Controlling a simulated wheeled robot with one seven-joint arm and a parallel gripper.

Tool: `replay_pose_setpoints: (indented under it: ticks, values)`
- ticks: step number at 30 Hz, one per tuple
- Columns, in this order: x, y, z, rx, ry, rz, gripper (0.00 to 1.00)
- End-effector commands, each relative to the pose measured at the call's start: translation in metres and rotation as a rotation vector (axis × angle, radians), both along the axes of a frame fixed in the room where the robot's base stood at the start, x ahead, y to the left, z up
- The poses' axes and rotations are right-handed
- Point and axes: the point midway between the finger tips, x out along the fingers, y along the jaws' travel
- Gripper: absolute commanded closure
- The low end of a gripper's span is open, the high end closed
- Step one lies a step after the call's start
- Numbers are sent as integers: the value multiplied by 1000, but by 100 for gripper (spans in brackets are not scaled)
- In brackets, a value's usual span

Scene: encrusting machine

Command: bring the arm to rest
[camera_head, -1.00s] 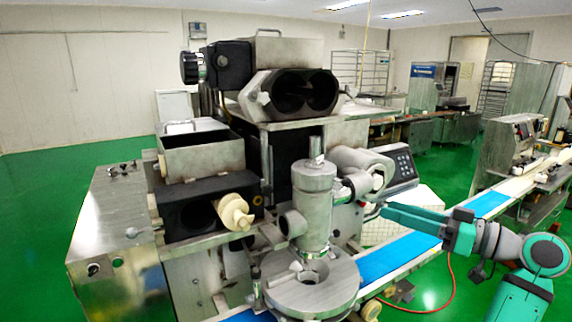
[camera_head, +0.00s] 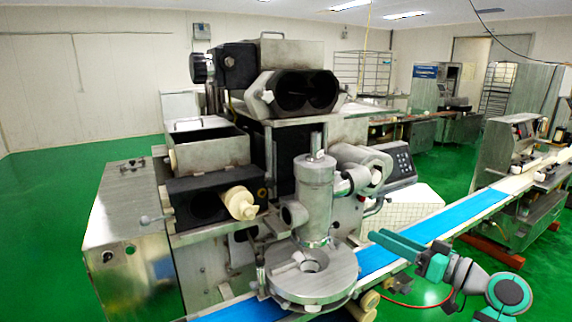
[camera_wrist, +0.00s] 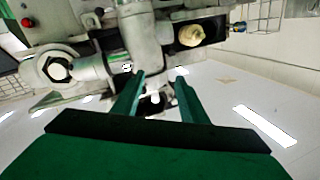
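My gripper (camera_head: 385,240) is at the lower right in the head view, over the near side of the blue conveyor belt and to the right of the encrusting machine (camera_head: 317,195). In the wrist view my two green gripper fingers (camera_wrist: 155,92) stand apart with a gap between them, and nothing is held. The machine's grey metal parts (camera_wrist: 100,65) show beyond the fingertips in the wrist view, apart from them as far as I can tell. My arm is bent at the lower right of the head view.
The blue conveyor belt (camera_head: 440,222) runs from the machine's round plate (camera_head: 312,282) toward the upper right. A control panel (camera_head: 398,160) sits on the machine's right side. Another machine (camera_head: 510,190) stands at the belt's far end. Green floor is free at the lower right.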

Motion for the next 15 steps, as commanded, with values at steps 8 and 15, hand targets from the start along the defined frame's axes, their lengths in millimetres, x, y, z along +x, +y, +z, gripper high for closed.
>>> replay_pose_setpoints:
  ticks: [8,15]
  values:
    - [19,30,-111,84,118,-144,61]
    - [12,61,-219,128,223,-300,61]
